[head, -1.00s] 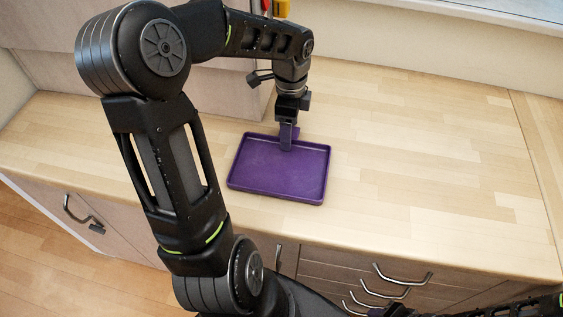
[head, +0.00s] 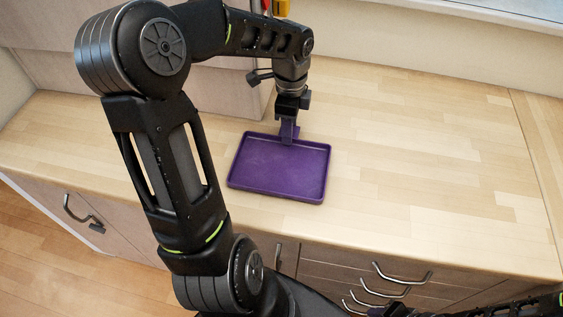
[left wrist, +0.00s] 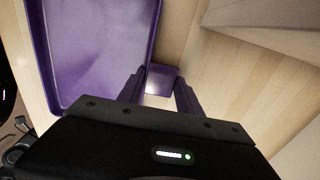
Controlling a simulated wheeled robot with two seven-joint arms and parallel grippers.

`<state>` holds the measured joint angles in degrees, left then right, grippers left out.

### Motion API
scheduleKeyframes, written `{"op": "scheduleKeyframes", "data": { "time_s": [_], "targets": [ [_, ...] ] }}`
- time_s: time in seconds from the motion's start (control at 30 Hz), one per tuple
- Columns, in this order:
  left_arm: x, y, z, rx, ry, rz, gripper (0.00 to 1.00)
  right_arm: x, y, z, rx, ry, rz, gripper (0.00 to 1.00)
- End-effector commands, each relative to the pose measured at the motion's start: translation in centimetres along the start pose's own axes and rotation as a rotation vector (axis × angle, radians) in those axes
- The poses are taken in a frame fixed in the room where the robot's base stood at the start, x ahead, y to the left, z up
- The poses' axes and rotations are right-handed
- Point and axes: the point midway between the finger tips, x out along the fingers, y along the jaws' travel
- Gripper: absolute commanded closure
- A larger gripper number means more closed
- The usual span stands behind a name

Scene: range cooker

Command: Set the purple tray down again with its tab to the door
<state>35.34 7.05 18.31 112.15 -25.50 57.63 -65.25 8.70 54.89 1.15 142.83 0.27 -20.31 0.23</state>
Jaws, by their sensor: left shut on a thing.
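The purple tray (head: 275,190) is a shallow rectangle with a raised rim. It is level and empty, on or just above the wooden counter; I cannot tell whether it touches. Its long front rim faces the drawer side. My left gripper (head: 289,138) points down at the middle of the tray's far rim and is shut on the tray there. In the left wrist view, a purple tab (left wrist: 159,81) shows between the fingers, outside the tray's long rim. The tray's floor (left wrist: 95,45) fills the upper left of that view. My right gripper is out of view.
The wooden counter (head: 430,150) is clear to the right of the tray. A cabinet (head: 110,55) stands behind my left arm. Drawers with metal handles (head: 400,277) are below the front edge. Red and yellow items (head: 277,8) show at the top, partly hidden.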

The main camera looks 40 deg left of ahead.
Motion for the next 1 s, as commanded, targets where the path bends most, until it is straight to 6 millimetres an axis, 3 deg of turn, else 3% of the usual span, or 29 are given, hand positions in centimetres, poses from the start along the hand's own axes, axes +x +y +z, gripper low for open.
{"op": "scheduleKeyframes", "data": {
  "time_s": [0.3,0.8,1.0],
  "targets": [
    [0.0,0.0,0.0,0.000,0.000,0.000,1.00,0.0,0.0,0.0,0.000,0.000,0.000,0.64],
    [-0.1,0.0,0.0,0.000,0.000,-0.001,1.00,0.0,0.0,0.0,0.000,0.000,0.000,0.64],
    [-1.8,-0.1,0.0,-0.001,0.000,-0.003,1.00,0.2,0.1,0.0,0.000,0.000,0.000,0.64]
  ]
}}
